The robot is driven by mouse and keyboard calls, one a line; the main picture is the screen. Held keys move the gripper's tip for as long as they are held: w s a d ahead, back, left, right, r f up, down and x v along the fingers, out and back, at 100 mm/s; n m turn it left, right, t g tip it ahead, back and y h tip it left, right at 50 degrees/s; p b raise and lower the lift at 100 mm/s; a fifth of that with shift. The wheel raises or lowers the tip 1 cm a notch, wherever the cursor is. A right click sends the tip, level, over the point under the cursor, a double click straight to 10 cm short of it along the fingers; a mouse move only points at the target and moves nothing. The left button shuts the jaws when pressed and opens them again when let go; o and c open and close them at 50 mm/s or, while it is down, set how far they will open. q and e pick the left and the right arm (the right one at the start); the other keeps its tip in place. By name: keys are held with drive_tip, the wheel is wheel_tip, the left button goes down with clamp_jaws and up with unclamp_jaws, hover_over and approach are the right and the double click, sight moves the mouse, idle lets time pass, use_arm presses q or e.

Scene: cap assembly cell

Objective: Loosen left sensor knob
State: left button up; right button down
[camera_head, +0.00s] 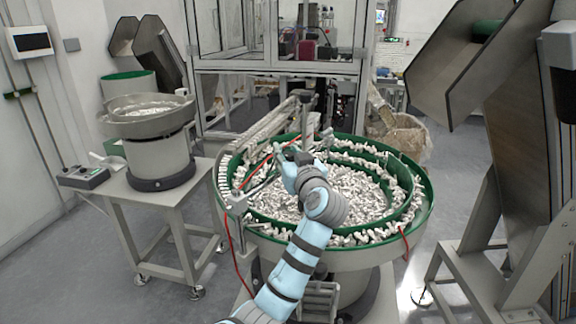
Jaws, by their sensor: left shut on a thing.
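My left arm reaches in from the bottom middle over the green-rimmed bowl feeder (424,215). My left gripper (296,154) is at the sensor bracket (303,115) by the feeder's far left inner edge. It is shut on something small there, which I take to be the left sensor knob. The knob itself is hidden by the fingers and wrist. The bowl holds many small whitish metal parts (370,190). My right gripper is not in view.
A linear track (262,127) runs from the bowl toward a framed glass enclosure (278,65). Red cables hang at the bowl's near side. A smaller bowl feeder (158,150) stands on a table at left. A large metal hopper (470,60) stands at right.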

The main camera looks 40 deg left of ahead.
use_arm(q)
drive_tip(key=shift+f, duration=0.1)
drive_tip(key=o, duration=1.2)
drive_tip(key=shift+d, duration=0.1)
drive_tip(key=v, duration=1.2)
drive_tip(key=shift+w, duration=0.1)
